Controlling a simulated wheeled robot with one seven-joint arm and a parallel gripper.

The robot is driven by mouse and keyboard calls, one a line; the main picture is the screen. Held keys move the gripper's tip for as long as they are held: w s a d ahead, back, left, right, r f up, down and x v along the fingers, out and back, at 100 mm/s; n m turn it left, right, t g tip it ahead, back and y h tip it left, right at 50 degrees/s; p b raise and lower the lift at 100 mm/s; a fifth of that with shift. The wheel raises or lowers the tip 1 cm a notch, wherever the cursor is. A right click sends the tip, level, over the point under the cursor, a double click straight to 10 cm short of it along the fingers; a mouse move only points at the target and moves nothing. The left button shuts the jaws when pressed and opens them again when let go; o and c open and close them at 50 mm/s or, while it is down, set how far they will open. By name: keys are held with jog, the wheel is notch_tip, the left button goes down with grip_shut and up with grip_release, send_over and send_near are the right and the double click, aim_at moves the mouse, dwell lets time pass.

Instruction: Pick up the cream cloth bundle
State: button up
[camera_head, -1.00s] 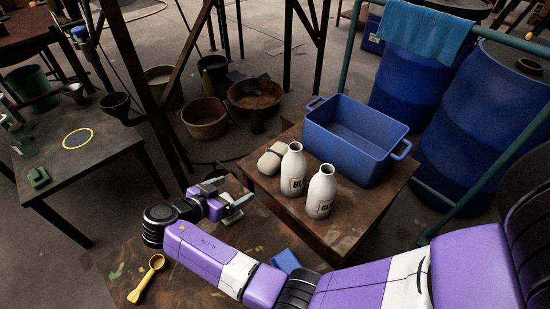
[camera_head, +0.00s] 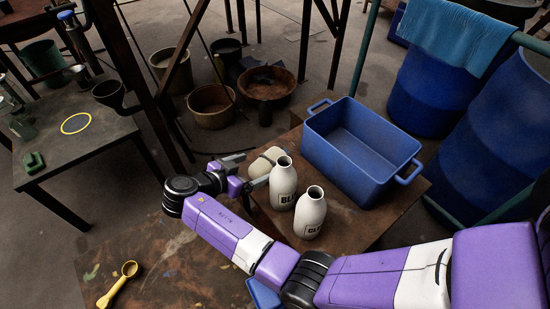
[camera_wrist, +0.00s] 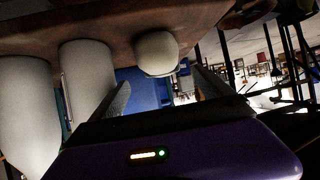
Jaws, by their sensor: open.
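The cream cloth bundle (camera_head: 263,163) lies on the small brown table, left of the two white bottles. My gripper (camera_head: 246,171) is open and empty at its left side, with the fingers pointing toward it. In the wrist view, which looks upside down, the bundle (camera_wrist: 157,54) appears ahead, roughly between the two finger lines of my gripper (camera_wrist: 162,88).
Two white bottles, one labelled BL (camera_head: 283,185) and one (camera_head: 311,214) with a partly hidden label, stand close to the right finger. A blue tub (camera_head: 398,181) is behind them on the brown table (camera_head: 368,222). A yellow scoop (camera_head: 120,283) lies on the nearer worktop.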

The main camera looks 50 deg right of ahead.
aim_at(268, 162)
jog(key=shift+x, duration=1.5)
jog(key=shift+b+x, duration=0.65)
jog(key=shift+x, duration=2)
jog(key=shift+w, duration=0.1)
jog(key=c, duration=1.6)
